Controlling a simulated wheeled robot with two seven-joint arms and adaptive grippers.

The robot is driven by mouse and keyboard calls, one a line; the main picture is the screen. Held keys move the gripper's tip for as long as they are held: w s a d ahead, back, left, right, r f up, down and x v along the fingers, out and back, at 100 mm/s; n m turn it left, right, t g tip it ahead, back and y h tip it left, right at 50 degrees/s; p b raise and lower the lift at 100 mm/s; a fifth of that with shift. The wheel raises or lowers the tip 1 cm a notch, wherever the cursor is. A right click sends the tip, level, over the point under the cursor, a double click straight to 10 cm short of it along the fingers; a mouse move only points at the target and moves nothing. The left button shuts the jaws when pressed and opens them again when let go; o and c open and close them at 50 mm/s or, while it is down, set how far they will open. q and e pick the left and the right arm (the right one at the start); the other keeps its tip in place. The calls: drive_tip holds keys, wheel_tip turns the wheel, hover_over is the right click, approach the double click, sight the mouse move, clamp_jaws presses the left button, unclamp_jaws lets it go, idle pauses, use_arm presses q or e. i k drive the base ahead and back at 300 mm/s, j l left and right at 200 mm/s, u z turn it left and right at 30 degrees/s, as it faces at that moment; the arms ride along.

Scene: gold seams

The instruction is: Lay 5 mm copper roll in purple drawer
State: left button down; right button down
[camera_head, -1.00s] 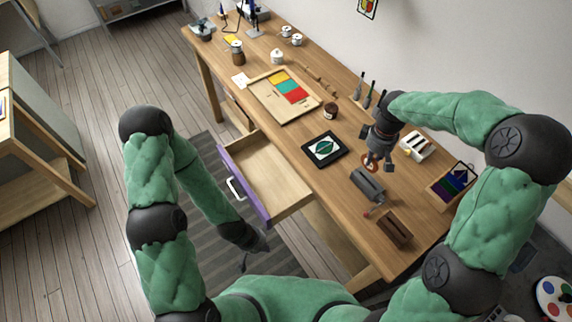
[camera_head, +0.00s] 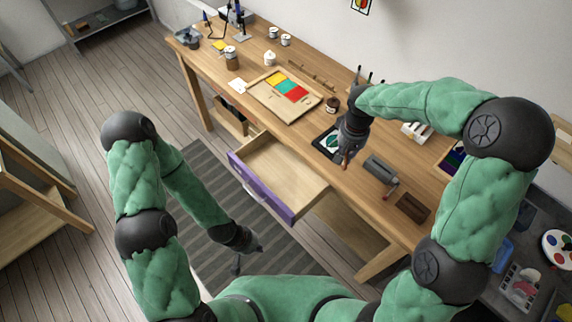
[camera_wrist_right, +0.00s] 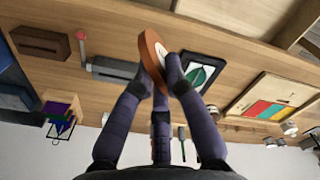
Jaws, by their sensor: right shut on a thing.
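My right gripper (camera_head: 346,160) is shut on the copper roll (camera_wrist_right: 152,58). It holds the roll on edge above the front part of the workbench, beside the framed green leaf picture. In the right wrist view the roll is a thin copper-coloured ring with a pale centre, gripped between the fingers; in the head view only a small copper bit (camera_head: 345,161) shows. The purple drawer (camera_head: 262,191) is pulled out from the bench front, to the left of the right gripper, and its visible wooden inside looks empty. My left gripper (camera_head: 248,258) hangs low over the striped mat, fingers apart and empty.
On the bench (camera_head: 345,203) stand a grey block tool (camera_head: 380,168), a dark brown block (camera_head: 412,206), a brown jar (camera_head: 332,104) and a tray with coloured sheets (camera_head: 270,104). The leaf picture (camera_head: 328,142) lies near the drawer. The space above the drawer is clear.

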sight(282, 167)
drive_tip(key=i+j+z, duration=0.1)
drive_tip(key=j, duration=0.3)
drive_tip(key=i+j, duration=0.2)
drive_tip(key=j, duration=0.2)
drive_tip(key=i+j+z, duration=0.15)
drive_tip(key=j, duration=0.25)
drive_tip(key=i+j+z, duration=0.1)
drive_tip(key=j, duration=0.3)
drive_tip(key=i+j+z, duration=0.15)
drive_tip(key=i+j, duration=0.2)
